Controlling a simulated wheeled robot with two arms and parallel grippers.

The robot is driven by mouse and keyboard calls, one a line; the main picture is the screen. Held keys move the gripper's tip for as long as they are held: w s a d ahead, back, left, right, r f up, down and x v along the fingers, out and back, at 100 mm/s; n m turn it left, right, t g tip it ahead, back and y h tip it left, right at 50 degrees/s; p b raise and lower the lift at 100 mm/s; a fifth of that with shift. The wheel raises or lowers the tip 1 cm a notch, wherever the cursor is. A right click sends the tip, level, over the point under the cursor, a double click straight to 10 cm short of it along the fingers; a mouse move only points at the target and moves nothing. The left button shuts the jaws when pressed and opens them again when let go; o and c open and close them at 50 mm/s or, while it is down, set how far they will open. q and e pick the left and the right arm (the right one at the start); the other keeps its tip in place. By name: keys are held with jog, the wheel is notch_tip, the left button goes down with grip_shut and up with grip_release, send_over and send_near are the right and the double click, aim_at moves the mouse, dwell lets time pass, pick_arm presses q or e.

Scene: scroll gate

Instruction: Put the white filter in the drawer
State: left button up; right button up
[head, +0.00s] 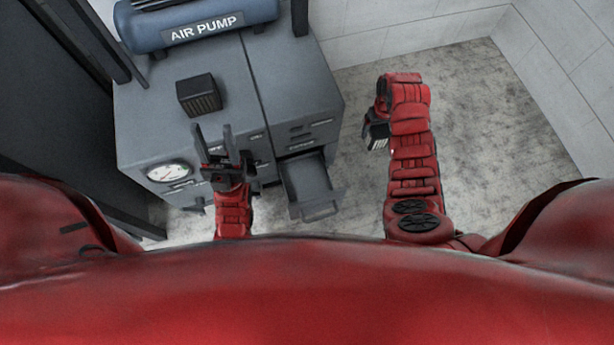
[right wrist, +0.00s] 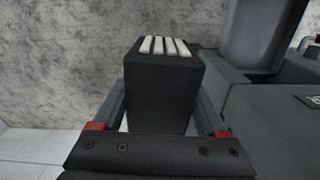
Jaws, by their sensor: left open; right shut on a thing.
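The white filter (right wrist: 165,47) is a black block with several white strips on one end. My right gripper (right wrist: 160,115) is shut on it, with a finger on each side. In the head view the filter (head: 378,134) shows beside my right arm, over the floor to the right of the cabinet, and the arm hides most of that gripper. The drawer (head: 312,190) is pulled out from the cabinet's front, left of the held filter. My left gripper (head: 214,138) is open and empty in front of the cabinet, its fingers pointing up in the picture.
The grey cabinet (head: 292,75) carries a blue air pump tank (head: 200,25) and a dark ribbed block (head: 200,96). A round gauge (head: 170,172) is on its front. Grey drawer or cabinet parts (right wrist: 265,115) fill the wrist view's right side. The floor (head: 480,120) at right is clear.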

jog(key=s+a+f+n+b, duration=0.1)
jog(key=s+a+f+b, duration=0.3)
jog(key=s+f, duration=0.65)
jog(key=a+b, duration=0.1)
jog(key=a, duration=0.4)
jog(key=a+b, duration=0.1)
jog(key=a, duration=0.4)
jog(key=a+f+b, duration=0.1)
jog(key=a, duration=0.5)
jog(key=shift+w+b, duration=0.15)
jog(key=shift+b, duration=0.15)
jog(key=f+b, duration=0.1)
jog(key=a+f+b, duration=0.1)
jog(key=f, duration=0.1)
jog(key=shift+a, duration=0.1)
jog(key=shift+f, duration=0.2)
jog(key=shift+f, duration=0.2)
jog(key=o, duration=1.4)
jog(key=shift+r, duration=0.15)
